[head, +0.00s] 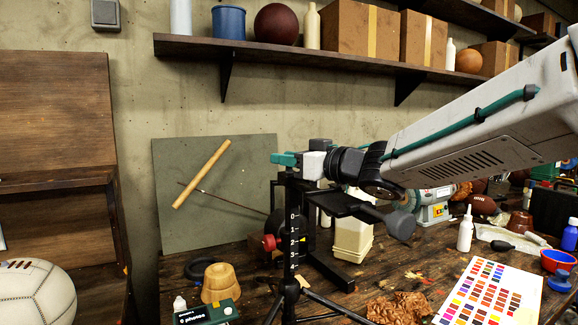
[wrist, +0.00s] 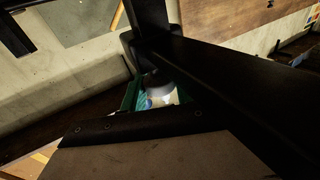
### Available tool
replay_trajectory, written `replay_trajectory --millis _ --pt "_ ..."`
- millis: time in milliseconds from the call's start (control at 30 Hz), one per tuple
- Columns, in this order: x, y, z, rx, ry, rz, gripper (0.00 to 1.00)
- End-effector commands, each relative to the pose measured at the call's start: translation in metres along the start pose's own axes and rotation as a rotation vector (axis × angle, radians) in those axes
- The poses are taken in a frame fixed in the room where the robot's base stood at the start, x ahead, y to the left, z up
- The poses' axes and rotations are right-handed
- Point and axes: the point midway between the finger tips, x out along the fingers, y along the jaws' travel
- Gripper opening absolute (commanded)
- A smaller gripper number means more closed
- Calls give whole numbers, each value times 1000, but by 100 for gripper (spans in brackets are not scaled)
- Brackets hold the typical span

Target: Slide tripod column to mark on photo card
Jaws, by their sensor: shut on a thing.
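The black tripod (head: 290,285) stands on the bench, its upright column (head: 292,235) carrying white scale marks and numerals. A red knob (head: 270,242) sits at the column's left side. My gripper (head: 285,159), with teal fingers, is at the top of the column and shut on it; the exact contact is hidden. In the wrist view, dark bars cover much of the picture, and my green fingers (wrist: 158,95) show partly behind them. A small dark green box (head: 206,313) with the word "photos" is at the front left of the tripod. I cannot make out a mark on a photo card.
A grey-green board (head: 180,215) with a wooden rod leans on the wall behind. A wooden block (head: 220,284) stands left of the tripod. A shelf (head: 270,47) runs above.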

Motion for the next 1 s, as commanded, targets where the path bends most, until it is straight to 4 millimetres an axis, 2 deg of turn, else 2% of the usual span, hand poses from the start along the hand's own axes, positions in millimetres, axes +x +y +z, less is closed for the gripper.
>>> replay_trajectory --millis 67,100,133,467,567,800,1000 --pt "0 0 1 1 -1 0 0" --pt "0 0 1 1 -1 0 41" --pt "0 0 1 1 -1 0 50" --pt "-3 0 1 1 -1 1 50" --pt "-14 1 1 1 -1 2 50" --pt "-55 0 0 0 0 3 50" --pt "-76 0 0 0 0 1 50"
